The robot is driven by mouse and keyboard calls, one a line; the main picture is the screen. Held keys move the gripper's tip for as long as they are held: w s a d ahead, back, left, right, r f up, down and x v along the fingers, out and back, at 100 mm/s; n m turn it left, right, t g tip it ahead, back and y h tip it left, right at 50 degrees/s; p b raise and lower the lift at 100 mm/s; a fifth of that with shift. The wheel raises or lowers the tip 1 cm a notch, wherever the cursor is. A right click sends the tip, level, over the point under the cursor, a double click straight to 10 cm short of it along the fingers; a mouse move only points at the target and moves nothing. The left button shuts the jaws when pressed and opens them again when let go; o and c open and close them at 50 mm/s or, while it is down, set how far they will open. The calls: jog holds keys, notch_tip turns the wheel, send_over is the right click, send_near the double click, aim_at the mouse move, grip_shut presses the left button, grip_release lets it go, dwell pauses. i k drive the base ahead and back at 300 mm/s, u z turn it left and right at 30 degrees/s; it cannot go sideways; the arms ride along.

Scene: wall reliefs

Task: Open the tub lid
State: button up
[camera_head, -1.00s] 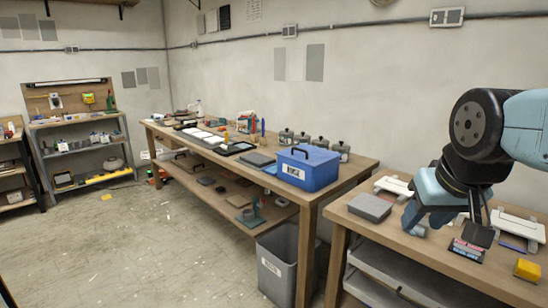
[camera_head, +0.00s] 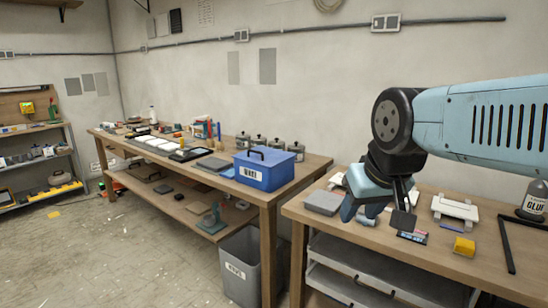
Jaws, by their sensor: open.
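A blue tub (camera_head: 260,176) with a white label on its front stands near the right end of the long wooden table. Its blue lid (camera_head: 264,157) appears to be on and has a black handle (camera_head: 262,153) on top. My gripper (camera_head: 376,214) is to the right of the tub, over the nearer right-hand workbench, pointing down. Its jaws are open and seem empty. It is well apart from the tub. My arm comes in from the right.
Several metal canisters (camera_head: 277,145) stand behind the tub. A grey bin (camera_head: 240,268) stands below. Floor at left is mostly clear.

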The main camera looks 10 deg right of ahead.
aim_at(268, 158)
jog(key=z, duration=0.05)
jog(key=k, duration=0.75)
jog(key=u, duration=0.2)
jog(key=i, duration=0.8)
jog(key=z, duration=0.15)
jog(key=k, duration=0.3)
jog(key=z, duration=0.2)
jog(key=i, duration=1.25)
jog(key=u, duration=0.45)
